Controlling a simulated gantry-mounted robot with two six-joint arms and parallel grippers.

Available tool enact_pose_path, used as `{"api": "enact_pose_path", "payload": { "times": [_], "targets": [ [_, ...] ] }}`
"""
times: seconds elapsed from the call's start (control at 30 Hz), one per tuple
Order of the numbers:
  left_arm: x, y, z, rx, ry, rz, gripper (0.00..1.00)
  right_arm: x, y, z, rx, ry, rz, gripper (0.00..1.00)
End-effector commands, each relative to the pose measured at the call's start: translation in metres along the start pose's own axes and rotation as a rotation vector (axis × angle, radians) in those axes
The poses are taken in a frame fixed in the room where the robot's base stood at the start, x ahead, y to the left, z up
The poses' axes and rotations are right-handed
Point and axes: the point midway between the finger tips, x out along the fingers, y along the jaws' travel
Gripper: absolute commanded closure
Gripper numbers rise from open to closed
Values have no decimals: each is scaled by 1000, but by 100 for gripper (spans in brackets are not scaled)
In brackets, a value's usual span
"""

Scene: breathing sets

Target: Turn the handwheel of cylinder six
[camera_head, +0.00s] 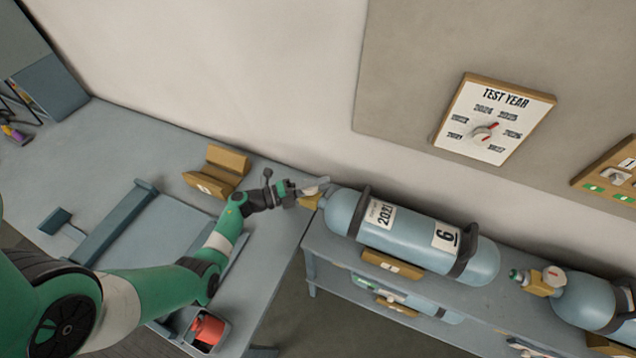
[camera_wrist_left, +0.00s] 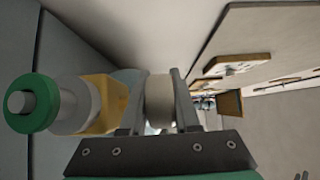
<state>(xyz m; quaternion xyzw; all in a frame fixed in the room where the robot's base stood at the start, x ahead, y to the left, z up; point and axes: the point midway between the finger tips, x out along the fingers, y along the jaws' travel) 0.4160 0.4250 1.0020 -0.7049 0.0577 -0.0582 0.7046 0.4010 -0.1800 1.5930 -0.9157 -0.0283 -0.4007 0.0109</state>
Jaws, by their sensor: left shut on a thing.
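Cylinder six (camera_head: 415,228), a pale blue cylinder with a "6" label and a 2021 label, lies on its side on a grey rack. Its brass valve (camera_head: 312,201) points left toward my left gripper (camera_head: 312,185). In the left wrist view the pale handwheel (camera_wrist_left: 159,100) sits between the two fingers of my left gripper (camera_wrist_left: 159,95), which is shut on it. The brass valve body (camera_wrist_left: 106,98) and a green-ringed outlet (camera_wrist_left: 32,103) show left of the fingers. The handwheel's turn angle cannot be told. My right gripper is out of view.
Another cylinder (camera_head: 590,300) with a brass valve lies to the right, and one lies on the shelf below. A TEST YEAR dial board (camera_head: 495,118) hangs on the wall. A wooden block (camera_head: 218,170) and a container with a red object (camera_head: 207,330) are on the left bench.

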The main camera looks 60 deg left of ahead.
Motion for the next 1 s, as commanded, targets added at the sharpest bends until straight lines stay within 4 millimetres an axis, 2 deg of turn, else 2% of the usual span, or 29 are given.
{"api": "enact_pose_path", "payload": {
  "times": [0.03,0.27,0.6,0.8,1.0],
  "targets": [
    [0,6,1,2,42,1,100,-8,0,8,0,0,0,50],
    [0,9,-6,4,263,0,100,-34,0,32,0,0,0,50],
    [-4,13,-16,2,574,2,100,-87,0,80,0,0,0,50],
    [-6,11,-20,1,715,2,100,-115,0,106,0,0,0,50],
    [-8,8,-22,-2,802,2,100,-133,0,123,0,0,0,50]
  ]
}}
